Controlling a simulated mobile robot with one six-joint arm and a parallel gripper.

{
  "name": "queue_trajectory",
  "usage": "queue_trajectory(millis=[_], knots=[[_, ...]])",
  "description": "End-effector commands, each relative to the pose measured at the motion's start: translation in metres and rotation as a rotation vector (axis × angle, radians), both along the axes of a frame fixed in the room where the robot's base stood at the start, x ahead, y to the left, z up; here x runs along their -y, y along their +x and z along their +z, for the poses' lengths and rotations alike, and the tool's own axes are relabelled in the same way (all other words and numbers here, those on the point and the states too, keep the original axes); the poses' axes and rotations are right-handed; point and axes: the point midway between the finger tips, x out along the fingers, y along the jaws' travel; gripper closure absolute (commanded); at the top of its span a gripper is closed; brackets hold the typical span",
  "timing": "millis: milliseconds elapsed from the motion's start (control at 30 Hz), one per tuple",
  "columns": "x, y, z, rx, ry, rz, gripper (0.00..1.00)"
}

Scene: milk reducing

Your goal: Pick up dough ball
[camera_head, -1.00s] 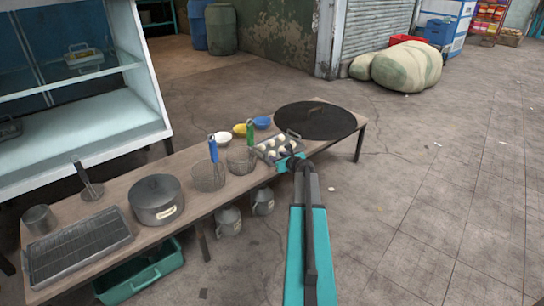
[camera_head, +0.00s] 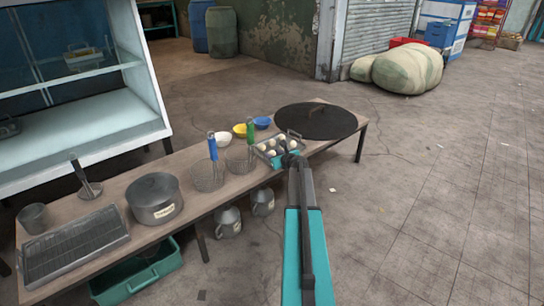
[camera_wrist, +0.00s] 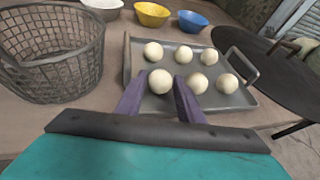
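Several white dough balls lie in two rows on a grey metal tray (camera_wrist: 225,103) with end handles. In the head view the tray (camera_head: 262,153) is on the bench, left of the large black pan. The nearest left dough ball (camera_wrist: 160,81) shows between the tips of my gripper (camera_wrist: 160,78). My gripper's two dark purple fingers are apart, one at each side of that ball; I cannot tell whether they touch it. In the head view my gripper (camera_head: 288,156) is over the tray's front edge, and its fingers are too small to make out.
A wire basket (camera_wrist: 50,55) stands left of the tray. White (camera_wrist: 102,8), yellow (camera_wrist: 151,13) and blue (camera_wrist: 190,20) bowls stand behind. A black round pan (camera_head: 315,120) is to the right.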

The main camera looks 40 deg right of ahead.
Motion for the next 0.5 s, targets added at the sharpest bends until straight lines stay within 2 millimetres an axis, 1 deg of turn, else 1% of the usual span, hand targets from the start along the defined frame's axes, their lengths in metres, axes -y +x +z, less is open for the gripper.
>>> queue_trajectory(millis=[333, 400, 433, 500], knots=[[-0.0001, -0.0001, -0.0001, 0.0, 0.0, 0.0, 0.66], [-0.0001, -0.0001, -0.0002, 0.0, 0.0, 0.0, 0.78], [-0.0001, -0.0001, -0.0002, 0.0, 0.0, 0.0, 0.82], [-0.0001, -0.0001, -0.0002, 0.0, 0.0, 0.0, 0.82]])
